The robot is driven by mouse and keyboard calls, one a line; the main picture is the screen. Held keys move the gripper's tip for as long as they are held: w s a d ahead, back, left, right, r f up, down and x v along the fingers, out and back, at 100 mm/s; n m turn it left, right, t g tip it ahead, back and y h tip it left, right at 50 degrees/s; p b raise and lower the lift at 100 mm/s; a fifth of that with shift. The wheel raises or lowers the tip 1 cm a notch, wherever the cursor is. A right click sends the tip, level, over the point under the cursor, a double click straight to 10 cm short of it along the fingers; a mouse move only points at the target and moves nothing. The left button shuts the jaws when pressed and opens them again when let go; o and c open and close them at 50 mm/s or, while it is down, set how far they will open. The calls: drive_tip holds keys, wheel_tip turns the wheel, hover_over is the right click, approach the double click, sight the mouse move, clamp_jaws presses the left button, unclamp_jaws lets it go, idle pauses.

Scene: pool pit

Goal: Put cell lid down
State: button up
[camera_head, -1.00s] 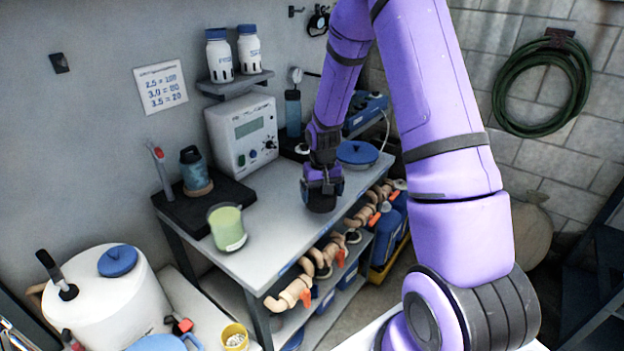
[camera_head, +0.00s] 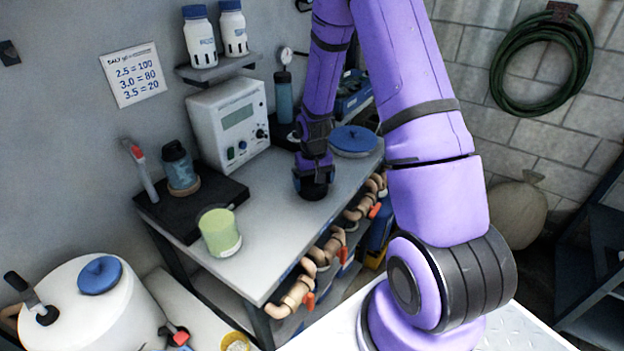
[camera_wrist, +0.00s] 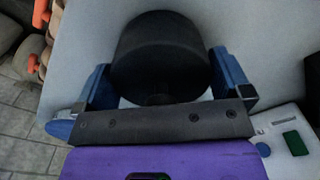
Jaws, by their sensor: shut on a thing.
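The cell lid (camera_head: 313,190) is a black round cap low over the grey bench top, under my gripper (camera_head: 313,172). In the wrist view the black lid (camera_wrist: 160,55) sits between the two blue fingers of my gripper (camera_wrist: 160,85), which are shut on it. I cannot tell whether the lid touches the bench. A dark teal cell body (camera_head: 180,168) stands on a black mat at the back left of the bench, in a tan ring.
A green beaker (camera_head: 219,232) stands at the bench's front left edge. A white meter box (camera_head: 230,125) is behind it. A blue round lid (camera_head: 353,140) lies right of my gripper. Pipes with orange valves (camera_head: 308,300) run along the front edge. The middle of the bench is clear.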

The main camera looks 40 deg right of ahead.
drive_tip(key=shift+f, duration=0.15)
drive_tip(key=o, duration=0.5)
wheel_tip(320, 180, up, 13)
drive_tip(key=shift+a+f, duration=0.1)
drive_tip(key=s+a+r+n+t, duration=0.1)
drive_tip(key=s+a+r, duration=0.35)
drive_tip(key=r, duration=0.45)
drive_tip(key=s+a+r+n+t, duration=0.1)
drive_tip(key=s+a+r+t, duration=0.15)
drive_tip(key=s+r, duration=0.45)
drive_tip(key=shift+n+t, duration=0.6)
drive_tip(key=shift+t, duration=0.25)
drive_tip(key=shift+s+a+r, duration=0.95)
drive_tip(key=shift+s+r, duration=0.7)
drive_tip(key=shift+s, duration=0.75)
drive_tip(key=shift+s+a+r, duration=1)
drive_tip(key=shift+s+r, duration=0.7)
drive_tip(key=shift+s, duration=0.75)
drive_tip(key=shift+s+a+r, duration=0.95)
drive_tip(key=shift+s+r, duration=0.7)
drive_tip(key=shift+s, duration=0.75)
